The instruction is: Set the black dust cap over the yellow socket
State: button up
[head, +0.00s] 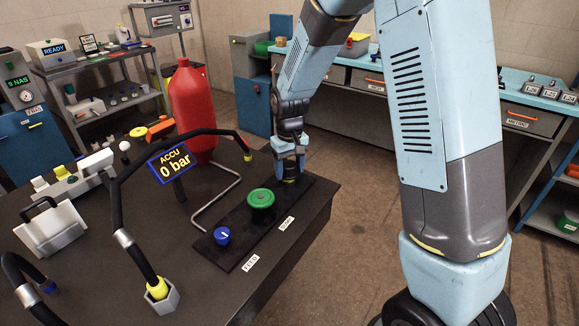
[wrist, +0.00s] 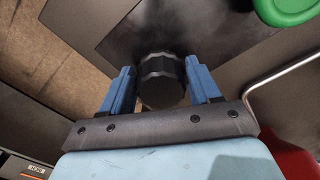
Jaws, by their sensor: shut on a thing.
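My gripper (head: 289,168) is over the far right end of the black plate (head: 238,241) on the dark table. In the wrist view its two blue fingers (wrist: 160,88) are shut on the black dust cap (wrist: 161,82), a ribbed dark cylinder. The cap is directly above or at the plate; I cannot tell whether it touches anything beneath. A small yellowish trace shows under the fingers in the head view, too small to identify as the yellow socket. The socket is otherwise hidden by my gripper and the cap.
A green knob (head: 261,199) and a blue knob (head: 222,236) stand on the same plate. A bent metal pipe (head: 216,205), a red cylinder (head: 193,115) and a black hose (head: 118,205) are to the left. The table edge is close on the right.

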aim_at(290, 164)
jog(key=shift+f, duration=0.7)
jog(key=o, duration=1.1)
jog(key=shift+r, duration=0.1)
notch_tip(290, 164, up, 12)
jog(key=shift+f, duration=0.1)
jog(key=shift+r, duration=0.85)
